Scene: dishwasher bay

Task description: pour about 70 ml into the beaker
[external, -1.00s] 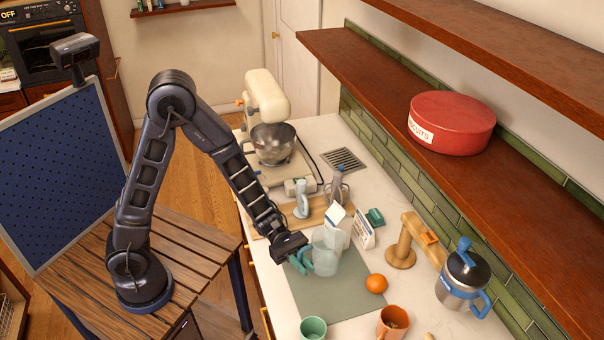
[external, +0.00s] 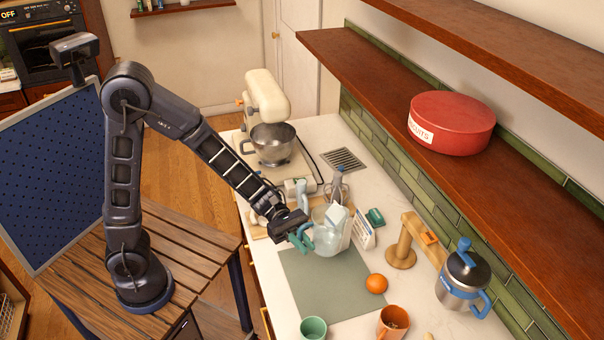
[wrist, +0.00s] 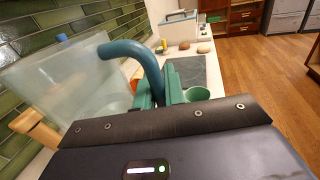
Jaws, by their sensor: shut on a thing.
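A translucent jug (external: 325,241) with a teal handle is held by my gripper (external: 297,240) above the far end of the grey-green mat (external: 322,292). In the wrist view the jug (wrist: 75,85) fills the left side, and my gripper (wrist: 158,97) is shut on its curved handle (wrist: 130,50). The jug looks raised off the counter; its exact tilt and the liquid level are unclear. A clear upright vessel (external: 347,235), possibly the beaker, shows partly behind the jug in the external view; the jug hides much of it.
A labelled white carton (external: 364,232), a green block (external: 375,217) and a whisk (external: 337,187) stand close by. An orange (external: 376,283), green cup (external: 313,328), orange mug (external: 393,322), wooden stand (external: 402,250) and steel pot (external: 463,285) lie nearer. The mat's middle is clear.

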